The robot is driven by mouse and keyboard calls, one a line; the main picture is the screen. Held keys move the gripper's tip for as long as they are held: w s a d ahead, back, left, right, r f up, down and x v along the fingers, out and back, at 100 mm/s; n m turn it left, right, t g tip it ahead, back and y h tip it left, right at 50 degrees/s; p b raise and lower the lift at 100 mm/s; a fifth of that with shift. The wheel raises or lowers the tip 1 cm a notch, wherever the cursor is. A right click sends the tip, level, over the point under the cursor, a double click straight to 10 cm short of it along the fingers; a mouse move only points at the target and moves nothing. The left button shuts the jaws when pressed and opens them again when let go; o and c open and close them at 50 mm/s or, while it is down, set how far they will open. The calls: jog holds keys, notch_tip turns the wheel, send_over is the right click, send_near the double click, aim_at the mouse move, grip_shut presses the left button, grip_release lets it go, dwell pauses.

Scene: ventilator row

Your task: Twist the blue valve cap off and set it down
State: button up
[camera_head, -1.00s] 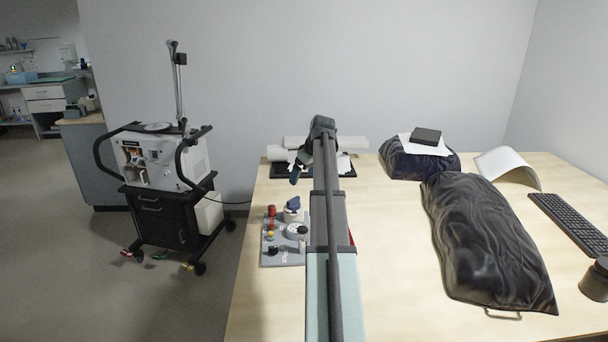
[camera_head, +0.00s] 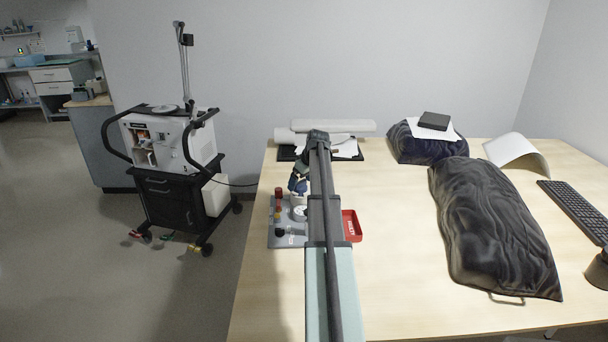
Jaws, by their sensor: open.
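The blue valve cap (camera_head: 298,190) sits at the top of a white round valve body (camera_head: 298,213) on a grey board (camera_head: 286,240) at the table's left edge. My gripper (camera_head: 298,183) is right at the cap, with its open fingers over or around it. Gripper and cap are both dark blue and small here, so I cannot tell whether they touch. My arm hides the right part of the board.
A red tray (camera_head: 351,226) with white lettering lies just right of my arm. Red and yellow parts (camera_head: 278,205) and a black knob (camera_head: 280,232) stand on the board's left side. A dark bag (camera_head: 490,225) lies further right, with bare table between.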

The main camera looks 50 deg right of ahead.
jog(key=shift+w+f, duration=0.25)
jog(key=shift+f, duration=0.35)
jog(key=c, duration=1.1)
jog(key=o, duration=0.4)
jog(key=c, duration=0.3)
jog(key=n+y, duration=0.1)
jog(key=n, duration=0.2)
jog(key=shift+d, duration=0.1)
jog(key=shift+n+y, duration=0.4)
jog(key=shift+n, duration=0.4)
